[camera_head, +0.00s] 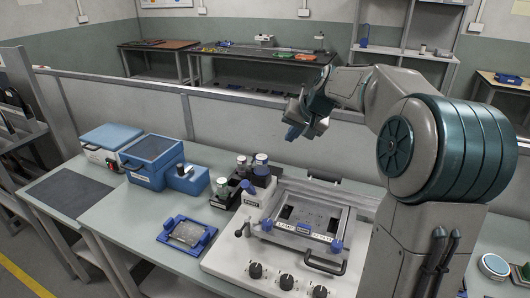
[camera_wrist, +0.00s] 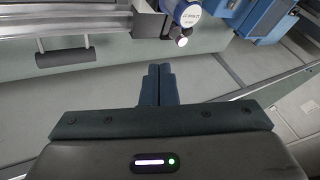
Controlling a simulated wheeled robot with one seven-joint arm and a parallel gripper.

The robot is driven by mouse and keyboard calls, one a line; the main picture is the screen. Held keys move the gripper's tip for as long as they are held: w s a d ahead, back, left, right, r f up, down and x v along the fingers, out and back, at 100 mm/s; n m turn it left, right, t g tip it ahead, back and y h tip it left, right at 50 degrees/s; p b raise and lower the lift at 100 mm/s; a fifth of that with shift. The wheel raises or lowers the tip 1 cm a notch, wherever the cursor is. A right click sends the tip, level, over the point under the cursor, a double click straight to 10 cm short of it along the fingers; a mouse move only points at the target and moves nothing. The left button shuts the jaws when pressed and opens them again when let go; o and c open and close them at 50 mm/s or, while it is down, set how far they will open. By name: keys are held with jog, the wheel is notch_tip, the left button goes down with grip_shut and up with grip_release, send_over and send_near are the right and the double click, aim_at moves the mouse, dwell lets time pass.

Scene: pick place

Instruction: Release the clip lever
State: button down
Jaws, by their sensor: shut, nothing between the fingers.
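No part is clearly marked as the clip lever. Small blue clips sit on the front of a metal frame on the white machine, a left one (camera_head: 266,225) and a right one (camera_head: 337,246). A blue-framed fixture (camera_head: 187,233) with a grey plate lies flat on the bench, left of the machine. My gripper (camera_head: 291,133) is raised above the back of the bench, well clear of these parts. In the wrist view its two dark fingers (camera_wrist: 159,70) are together with nothing between them.
Blue boxes (camera_head: 152,160) stand at the bench's back left. Bottles (camera_head: 261,166) stand beside the machine (camera_head: 222,262). A black bar handle (camera_wrist: 66,57) and a blue case (camera_wrist: 262,20) show in the wrist view. A low partition (camera_head: 130,103) runs behind. The bench's front left is clear.

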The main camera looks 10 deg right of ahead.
jog(key=shift+f, duration=0.1)
jog(key=p+x, duration=0.1)
jog(key=x, duration=0.9)
jog(key=shift+a+p, duration=0.15)
jog(key=shift+p, duration=0.15)
jog(key=shift+w+a+f+p, duration=0.1)
jog(key=shift+w+a+p, duration=0.15)
jog(key=shift+a, duration=0.35)
jog(key=shift+w+a+p, duration=0.15)
jog(key=shift+w+a, duration=0.1)
jog(key=shift+a, duration=0.35)
jog(key=shift+w+a+f, duration=0.2)
jog(key=shift+a, duration=0.3)
jog(key=shift+w+d, duration=0.1)
jog(key=shift+d, duration=0.05)
